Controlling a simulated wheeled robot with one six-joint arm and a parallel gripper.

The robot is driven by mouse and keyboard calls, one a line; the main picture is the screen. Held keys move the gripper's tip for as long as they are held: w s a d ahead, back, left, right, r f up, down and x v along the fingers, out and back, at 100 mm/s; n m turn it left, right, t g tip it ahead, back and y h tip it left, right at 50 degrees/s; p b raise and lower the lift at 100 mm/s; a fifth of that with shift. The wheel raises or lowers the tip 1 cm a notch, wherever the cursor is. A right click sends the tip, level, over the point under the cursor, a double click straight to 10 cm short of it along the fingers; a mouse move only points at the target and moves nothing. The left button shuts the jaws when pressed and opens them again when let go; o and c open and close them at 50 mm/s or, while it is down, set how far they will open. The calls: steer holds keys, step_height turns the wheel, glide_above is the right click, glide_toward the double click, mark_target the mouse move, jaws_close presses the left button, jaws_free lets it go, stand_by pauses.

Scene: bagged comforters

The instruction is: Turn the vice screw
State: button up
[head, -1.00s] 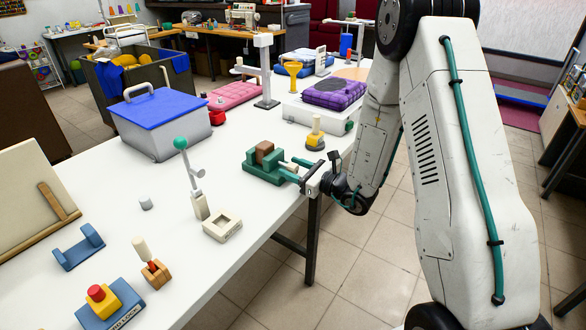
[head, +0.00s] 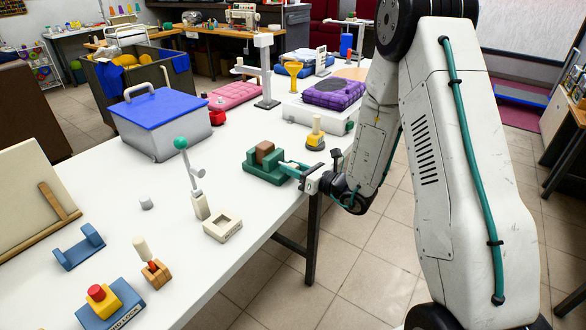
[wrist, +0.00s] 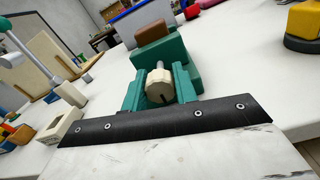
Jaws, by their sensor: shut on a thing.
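The green vice (head: 262,170) stands at the right edge of the white table, with a brown block (head: 264,149) between its jaws. In the wrist view, the vice (wrist: 176,43) is straight ahead and the brown block (wrist: 154,31) shows at its top. The cream knob of the vice screw (wrist: 158,88), with a dark mark on its face, faces my wrist camera. My gripper (head: 287,168) reaches in from the right, level with the screw. In the wrist view, the teal fingers of my gripper (wrist: 160,76) are shut on the knob, one on each side.
A yellow-based knob (head: 315,135) stands just behind the vice. A lever with a green ball (head: 180,143) and a cream square frame (head: 222,226) are to its left. A blue-lidded box (head: 160,107) stands farther back. Open floor lies right of the table.

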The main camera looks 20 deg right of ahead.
steer(key=o, duration=1)
steer(key=shift+c, duration=0.2)
steer(key=v, duration=0.8)
